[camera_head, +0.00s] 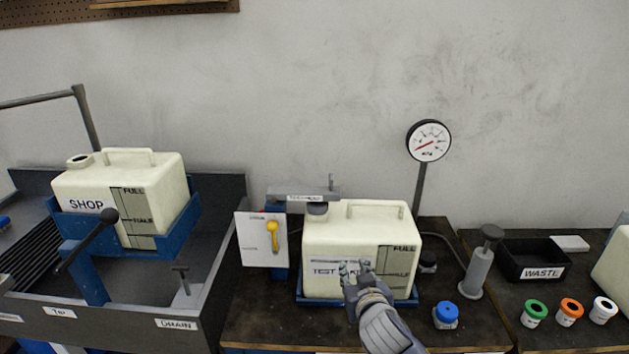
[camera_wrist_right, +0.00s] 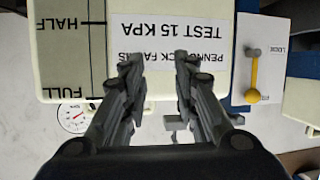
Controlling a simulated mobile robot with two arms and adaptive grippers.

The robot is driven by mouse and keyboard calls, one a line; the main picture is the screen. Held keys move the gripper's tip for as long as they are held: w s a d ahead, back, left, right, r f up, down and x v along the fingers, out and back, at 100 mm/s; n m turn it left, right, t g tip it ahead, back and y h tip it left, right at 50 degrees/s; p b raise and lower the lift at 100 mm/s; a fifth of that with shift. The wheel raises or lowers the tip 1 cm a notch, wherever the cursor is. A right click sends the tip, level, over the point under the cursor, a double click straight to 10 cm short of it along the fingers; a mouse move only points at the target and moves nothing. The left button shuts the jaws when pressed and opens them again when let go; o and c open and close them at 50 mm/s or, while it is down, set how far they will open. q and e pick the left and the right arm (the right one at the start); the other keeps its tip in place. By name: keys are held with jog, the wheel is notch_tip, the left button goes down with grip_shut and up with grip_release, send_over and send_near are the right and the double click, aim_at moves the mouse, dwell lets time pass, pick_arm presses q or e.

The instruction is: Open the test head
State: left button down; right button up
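The test head (camera_head: 303,194) is a grey bar with a label and a small upright handle. It sits on a blue post, with its dark plug (camera_head: 317,209) over the left top of the cream test tank (camera_head: 330,240); I cannot tell whether plug and tank touch. My right gripper (camera_head: 356,270) is in front of the test tank's label. In the wrist view, which looks inverted, its two fingers (camera_wrist_right: 158,68) are apart with nothing between them. A yellow lever (camera_head: 273,236) hangs on a white panel left of the tank; it also shows in the wrist view (camera_wrist_right: 253,75). My left gripper is not in view.
A pressure gauge (camera_head: 428,141) stands behind the tank on the right. A hand pump (camera_head: 478,270), blue cap (camera_head: 445,314) and waste bin (camera_head: 536,262) are to the right. The shop tank (camera_head: 155,187) sits in a blue tilting cradle on the left.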

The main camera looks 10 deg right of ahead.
aim_at(331, 182)
jog(key=w+a+r+t, duration=0.2)
jog(key=w+r+t, duration=0.35)
jog(key=r, duration=0.95)
jog(key=shift+g, duration=0.55)
jog(key=w, duration=0.4)
jog(key=w+p, duration=0.1)
jog(key=w, duration=0.3)
jog(key=w+p, duration=0.1)
jog(key=w, duration=0.3)
jog(key=shift+w+d, duration=0.25)
jog(key=shift+d, duration=0.15)
grip_shut()
